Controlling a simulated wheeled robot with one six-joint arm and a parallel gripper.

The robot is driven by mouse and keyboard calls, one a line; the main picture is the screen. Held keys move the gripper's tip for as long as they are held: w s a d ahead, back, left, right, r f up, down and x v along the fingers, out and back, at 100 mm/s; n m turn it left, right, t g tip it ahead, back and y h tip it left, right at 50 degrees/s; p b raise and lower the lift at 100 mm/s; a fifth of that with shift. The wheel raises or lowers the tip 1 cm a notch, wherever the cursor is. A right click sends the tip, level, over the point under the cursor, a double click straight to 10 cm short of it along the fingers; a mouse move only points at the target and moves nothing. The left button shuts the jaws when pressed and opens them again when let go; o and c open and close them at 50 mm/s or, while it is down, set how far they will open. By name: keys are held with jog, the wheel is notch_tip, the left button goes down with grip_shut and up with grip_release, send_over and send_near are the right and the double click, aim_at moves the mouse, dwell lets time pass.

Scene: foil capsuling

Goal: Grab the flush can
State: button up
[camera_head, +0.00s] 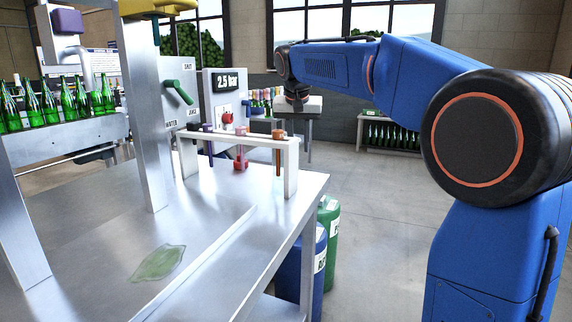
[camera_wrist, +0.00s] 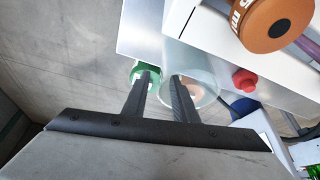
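In the wrist view, my gripper (camera_wrist: 162,77) shows as two dark fingers standing apart with a gap between them. I see nothing clearly held in the gap. A clear, see-through cylinder (camera_wrist: 207,72) is beside and behind the right finger, with something orange-brown at its lower end; whether the finger touches it I cannot tell. A green round thing (camera_wrist: 137,71) is partly hidden behind the left finger. No label marks either as the flush can, so I cannot tell which it is. In the head view my arm reaches to the back, and the fingers are too small to make out.
A metal bench (camera_head: 85,230) fills the left front, bearing a white rack (camera_head: 290,165) with hanging coloured pieces. Blue (camera_head: 290,270) and green (camera_head: 328,230) drums stand beside it. A small table (camera_head: 300,122) is under my arm's end. Floor at the centre right is clear.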

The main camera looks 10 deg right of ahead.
grip_shut()
dwell(1.4)
